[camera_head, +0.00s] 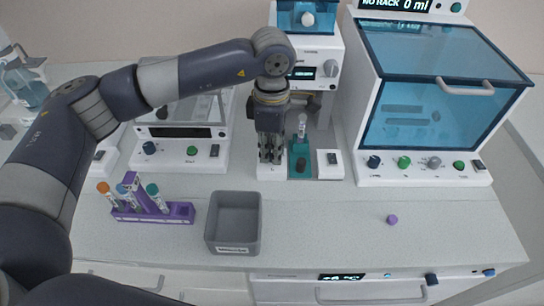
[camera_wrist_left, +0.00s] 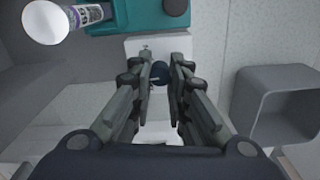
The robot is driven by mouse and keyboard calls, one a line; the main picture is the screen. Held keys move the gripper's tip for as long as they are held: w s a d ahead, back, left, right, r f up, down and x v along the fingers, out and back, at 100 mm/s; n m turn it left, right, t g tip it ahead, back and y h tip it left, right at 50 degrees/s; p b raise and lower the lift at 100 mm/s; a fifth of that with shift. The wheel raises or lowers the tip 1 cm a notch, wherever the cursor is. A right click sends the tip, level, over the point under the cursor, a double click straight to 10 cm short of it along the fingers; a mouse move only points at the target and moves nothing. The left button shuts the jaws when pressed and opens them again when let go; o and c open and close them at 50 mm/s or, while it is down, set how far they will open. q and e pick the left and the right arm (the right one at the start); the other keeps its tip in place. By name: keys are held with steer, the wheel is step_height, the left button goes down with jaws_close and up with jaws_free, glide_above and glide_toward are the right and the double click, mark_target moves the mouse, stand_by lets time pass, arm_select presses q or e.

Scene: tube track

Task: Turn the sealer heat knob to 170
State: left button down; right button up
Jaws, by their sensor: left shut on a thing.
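The sealer (camera_head: 315,45) is the white machine with a teal top at the back centre, with a small display (camera_head: 302,73) whose reading is too small to make out. My left gripper (camera_head: 270,158) points down at the white pad at the left of the sealer's base. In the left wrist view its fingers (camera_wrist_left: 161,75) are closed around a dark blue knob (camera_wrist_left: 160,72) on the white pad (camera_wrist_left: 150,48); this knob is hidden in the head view. A capped tube (camera_head: 302,127) stands in the teal holder (camera_head: 300,146) just right of the gripper. My right gripper is out of view.
A grey bin (camera_head: 235,196) and a purple rack (camera_head: 180,212) with several tubes stand in front. A purple cap (camera_head: 392,220) lies on the bench. A blue-windowed machine (camera_head: 440,90) stands at right, another machine (camera_head: 180,140) at left. The front right bench is mostly clear.

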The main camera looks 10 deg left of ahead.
arm_select(q)
steer(key=shift+m+b, duration=0.5)
steer(key=shift+r, duration=0.1)
steer(key=c, duration=1.5)
jaws_free()
step_height(320, 180, up, 12)
